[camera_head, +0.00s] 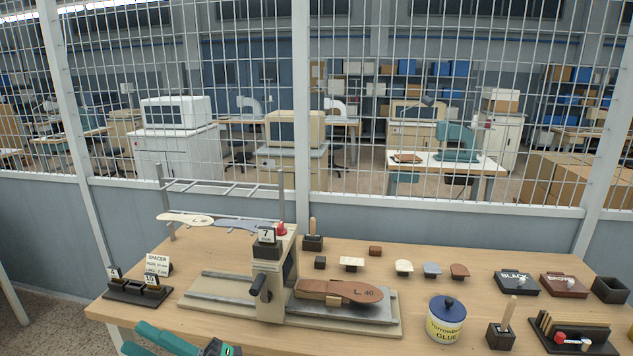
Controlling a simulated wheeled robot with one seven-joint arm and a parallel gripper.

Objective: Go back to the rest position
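My teal arm shows only in part at the bottom edge, in front of the workbench (240,250). My gripper is not visible, so I cannot see its fingers or anything in them. A stamping press (268,270) stands on the bench above and to the right of the visible arm part. A brown sole-shaped piece marked "L 40" (355,290) lies on the press's right side. The dark lever (260,285) is at the press's front.
A rack (220,222) behind the press holds flat sole shapes. A spacer holder (138,290) is at left. A glue pot (446,318), a brush holder (501,337), ink pads (517,284) and small blocks fill the right. A wire fence (300,110) stands behind.

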